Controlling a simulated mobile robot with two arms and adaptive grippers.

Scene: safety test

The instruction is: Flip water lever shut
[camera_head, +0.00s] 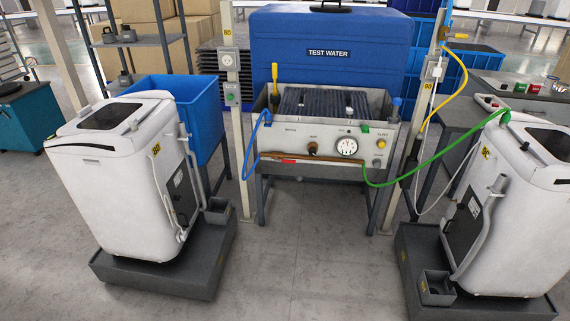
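A test bench (290,137) with a gauge (347,147) and knobs stands at the centre, in front of a blue tank (300,50) labelled TEST WATER. A brown pipe or bar (330,159) with a red part (289,161) runs along the bench's front. A small yellow handle-like fitting (458,36) is on the right post, above the yellow hose (445,90). I cannot tell which of these is the water lever, or whether it is open or shut. Neither of my grippers is in view.
White washer-like machines stand on dark trays at left (120,185) and right (505,220). A green hose (430,165) runs from the bench to the right machine. A blue hose loop (248,145) hangs at the bench's left. The floor (310,265) between the machines is clear.

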